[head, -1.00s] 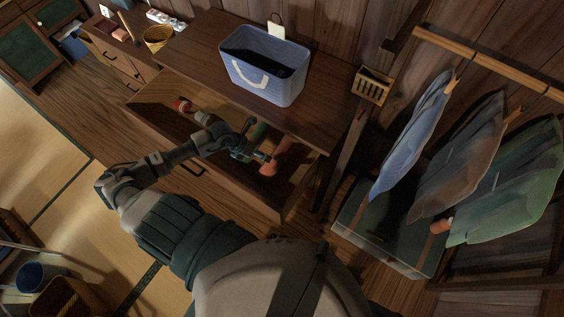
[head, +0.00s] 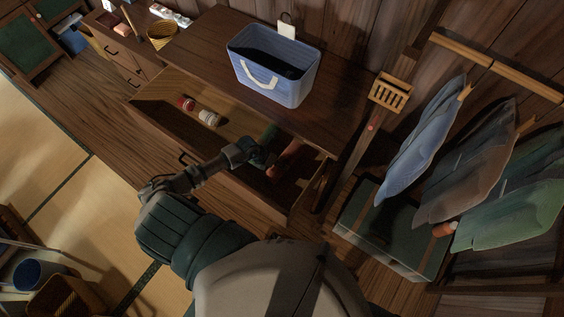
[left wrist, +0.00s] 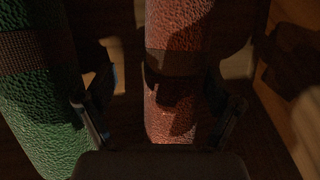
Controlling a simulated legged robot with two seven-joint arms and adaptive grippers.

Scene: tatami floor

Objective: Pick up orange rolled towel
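The orange rolled towel (head: 288,158) lies in the open drawer in the head view, partly covered by my left gripper (head: 262,160). In the left wrist view, the orange towel (left wrist: 178,30) runs lengthwise between the two fingers of my left gripper (left wrist: 162,110). The fingers are spread, with dark gaps showing on either side of the towel. A green rolled towel (left wrist: 42,95) lies just left of the left finger; it also shows in the head view (head: 268,133). My right gripper is in neither view.
The drawer (head: 160,112) also holds red and white rolls (head: 186,103) (head: 209,118) at its left. A blue basket (head: 268,82) stands on the cabinet top above. A green chest (head: 385,235) and hanging garments (head: 420,140) are at the right.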

